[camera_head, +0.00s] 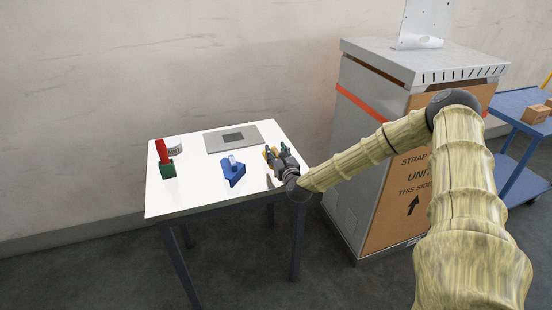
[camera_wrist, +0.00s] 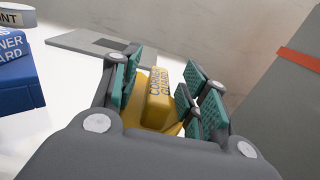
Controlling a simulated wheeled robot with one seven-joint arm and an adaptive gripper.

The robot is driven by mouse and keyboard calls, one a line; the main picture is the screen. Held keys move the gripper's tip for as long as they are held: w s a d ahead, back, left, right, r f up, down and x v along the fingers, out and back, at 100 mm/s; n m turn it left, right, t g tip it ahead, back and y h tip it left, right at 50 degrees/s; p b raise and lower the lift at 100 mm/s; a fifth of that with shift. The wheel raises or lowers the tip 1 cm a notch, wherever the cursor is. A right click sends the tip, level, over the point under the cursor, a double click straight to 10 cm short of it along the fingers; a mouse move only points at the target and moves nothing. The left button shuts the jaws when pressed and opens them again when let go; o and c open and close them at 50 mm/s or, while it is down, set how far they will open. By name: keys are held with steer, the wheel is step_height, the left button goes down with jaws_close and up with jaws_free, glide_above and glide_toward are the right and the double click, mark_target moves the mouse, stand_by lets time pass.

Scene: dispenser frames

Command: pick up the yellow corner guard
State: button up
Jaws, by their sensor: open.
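The yellow corner guard (camera_wrist: 158,92) stands on the white table, its dark lettering reading "CORNER GUARD" in the wrist view. In the head view only a small bit of it (camera_head: 268,153) shows behind my gripper. My gripper (camera_head: 278,155) is at the right side of the table. In the wrist view my gripper (camera_wrist: 160,85) is open, with its teal-padded fingers on either side of the guard. I cannot tell whether the pads touch it. The guard's lower part is partly hidden by the gripper.
A blue corner guard (camera_head: 232,172) stands left of my gripper. A grey plate (camera_head: 217,140) with a dark rectangle lies at the back. A red and green item (camera_head: 167,168) and a labelled roll (camera_head: 174,150) are at left. A tall grey cabinet (camera_head: 356,120) stands right of the table (camera_head: 200,200).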

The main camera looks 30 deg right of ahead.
steer(key=shift+w+d, duration=0.1)
steer(key=shift+w, duration=0.05)
jaws_close()
steer(key=shift+r, duration=0.1)
